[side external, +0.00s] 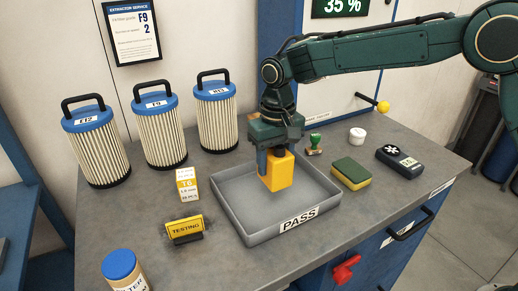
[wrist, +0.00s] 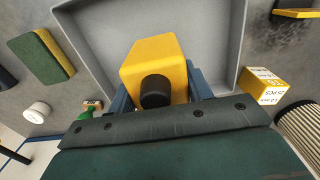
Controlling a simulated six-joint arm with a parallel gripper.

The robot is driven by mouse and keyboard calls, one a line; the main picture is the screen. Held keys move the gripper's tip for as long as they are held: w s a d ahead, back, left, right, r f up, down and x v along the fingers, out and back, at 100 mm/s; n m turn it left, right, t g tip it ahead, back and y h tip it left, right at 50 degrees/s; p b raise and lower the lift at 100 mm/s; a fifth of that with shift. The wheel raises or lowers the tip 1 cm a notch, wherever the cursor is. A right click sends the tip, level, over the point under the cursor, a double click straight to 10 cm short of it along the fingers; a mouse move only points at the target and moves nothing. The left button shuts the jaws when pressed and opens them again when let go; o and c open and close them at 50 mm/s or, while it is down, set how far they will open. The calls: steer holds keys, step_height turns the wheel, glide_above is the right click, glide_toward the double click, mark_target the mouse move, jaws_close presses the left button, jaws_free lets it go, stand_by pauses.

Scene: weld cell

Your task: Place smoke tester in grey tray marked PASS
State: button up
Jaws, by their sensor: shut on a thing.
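The smoke tester appears to be the yellow block-shaped device (side external: 278,172) between my gripper's fingers. In the wrist view the yellow device (wrist: 154,62) shows a black round knob on its near end. My gripper (side external: 275,160) points down over the grey tray and is shut on the device. The grey tray (side external: 232,207) has a PASS label on its front wall. The device is over the inside of the tray, near its back half; I cannot tell whether its bottom touches the tray floor. The tray also shows in the wrist view (wrist: 215,45).
Three filter cartridges (side external: 160,137) stand at the back left. A small yellow-white box (side external: 187,184), a TESTING sign (side external: 184,229) and a blue-lidded jar (side external: 122,270) are left of the tray. A sponge (side external: 351,173), stamp (side external: 314,144), white puck (side external: 357,135) and dark meter (side external: 399,161) are right.

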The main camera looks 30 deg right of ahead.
steer(key=shift+f, duration=0.15)
steer(key=shift+f, duration=2.05)
steer(key=shift+f, duration=0.15)
steer(key=o, duration=1.4)
step_height(320, 180, up, 12)
